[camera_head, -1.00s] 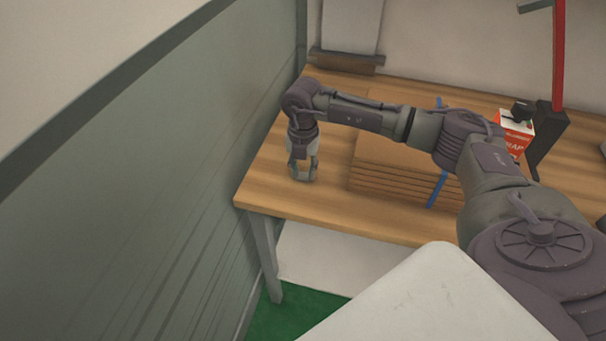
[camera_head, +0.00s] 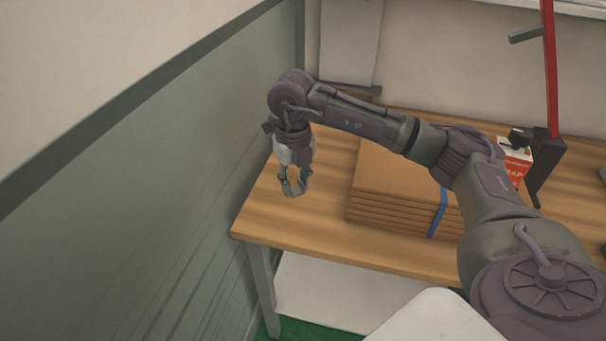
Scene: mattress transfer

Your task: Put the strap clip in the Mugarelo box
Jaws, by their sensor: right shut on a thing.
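My right gripper (camera_head: 293,192) hangs over the left end of the wooden table (camera_head: 270,215), fingers pointing down and close together. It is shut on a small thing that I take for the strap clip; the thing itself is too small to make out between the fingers. The fingertips seem to be a little above the tabletop. No box marked Mugarelo can be made out in the head view. My left gripper is not in view.
A stack of flat brown cardboard (camera_head: 395,200) with a blue strap (camera_head: 439,215) lies right of the gripper. A red and white carton (camera_head: 515,163) and a black stand with a red bar (camera_head: 550,80) are farther right. A green-grey wall (camera_head: 130,200) borders the left.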

